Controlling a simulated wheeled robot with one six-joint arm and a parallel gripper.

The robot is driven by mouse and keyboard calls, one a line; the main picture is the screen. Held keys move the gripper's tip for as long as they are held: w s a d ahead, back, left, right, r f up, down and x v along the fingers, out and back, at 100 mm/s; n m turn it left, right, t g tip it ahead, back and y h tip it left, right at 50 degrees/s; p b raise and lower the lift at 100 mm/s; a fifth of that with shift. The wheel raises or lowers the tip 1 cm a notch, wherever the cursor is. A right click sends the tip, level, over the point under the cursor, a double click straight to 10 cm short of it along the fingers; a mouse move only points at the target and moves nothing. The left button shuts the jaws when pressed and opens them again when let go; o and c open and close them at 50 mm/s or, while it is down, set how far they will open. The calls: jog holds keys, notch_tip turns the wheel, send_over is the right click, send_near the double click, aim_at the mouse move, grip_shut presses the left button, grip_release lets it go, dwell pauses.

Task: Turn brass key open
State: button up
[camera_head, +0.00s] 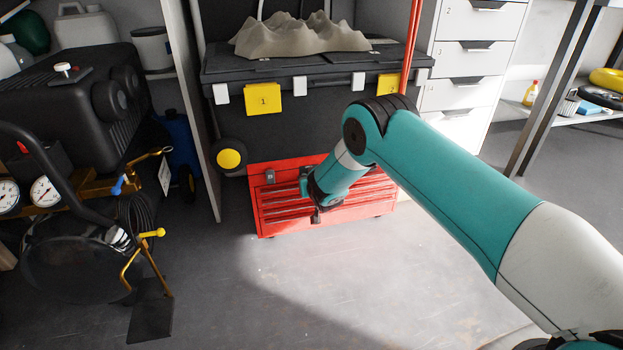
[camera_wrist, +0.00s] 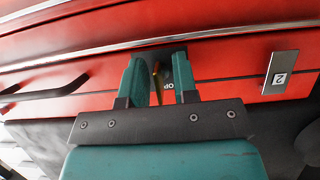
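The brass key (camera_wrist: 157,82) shows in the wrist view as a thin, edge-on piece at the front of the red tool chest (camera_wrist: 225,65). My gripper (camera_wrist: 158,58) is there with its two teal fingers apart, one on each side of the key. A gap shows between the key and each finger. My arm hides part of the chest, and the key cannot be made out there.
A plate marked 2 (camera_wrist: 280,73) is on the chest right of my gripper, and a dark handle (camera_wrist: 45,93) is at left. A black wheeled case (camera_head: 345,100) stands above the chest. A compressor (camera_head: 75,240) is at left. Floor (camera_head: 250,300) in front is clear.

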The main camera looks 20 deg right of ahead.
jog(key=shift+r, duration=0.15)
jog(key=shift+s+r, duration=0.1)
jog(key=p+v, duration=0.6)
jog(key=v, duration=1.1)
jog(key=shift+p, duration=0.3)
jog(key=shift+s, duration=0.1)
